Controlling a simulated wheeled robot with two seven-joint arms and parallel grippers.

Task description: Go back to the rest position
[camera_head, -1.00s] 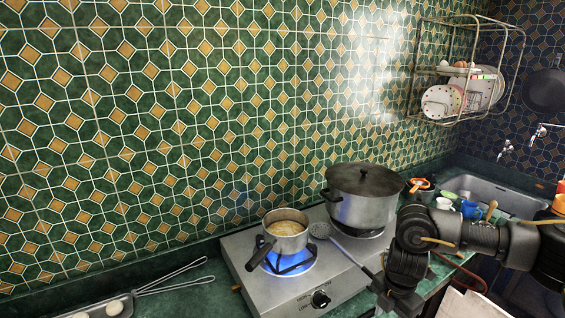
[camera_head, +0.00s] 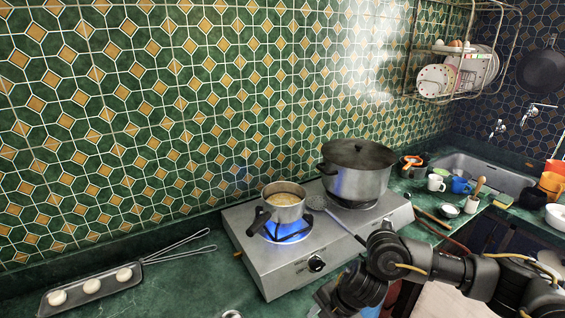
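My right arm comes in from the right, and its wrist bends down at the bottom edge. My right gripper's fingers are cut off or hidden there, so I cannot tell whether they are open or shut. My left gripper is not in view. A perforated skimmer (camera_head: 316,202) lies across the hotplate (camera_head: 275,270), between the saucepan and the big pot. Its handle slopes down right toward my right forearm, and its far end is close to or behind the arm. The saucepan (camera_head: 285,211) of yellowish food sits on a lit blue flame.
A large lidded pot (camera_head: 357,184) stands on the rear right burner. A tray (camera_head: 95,291) with several white round pieces lies at lower left. Cups (camera_head: 436,183), a sink (camera_head: 490,175) and orange pots (camera_head: 551,184) are at right. The counter between tray and hotplate is mostly clear.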

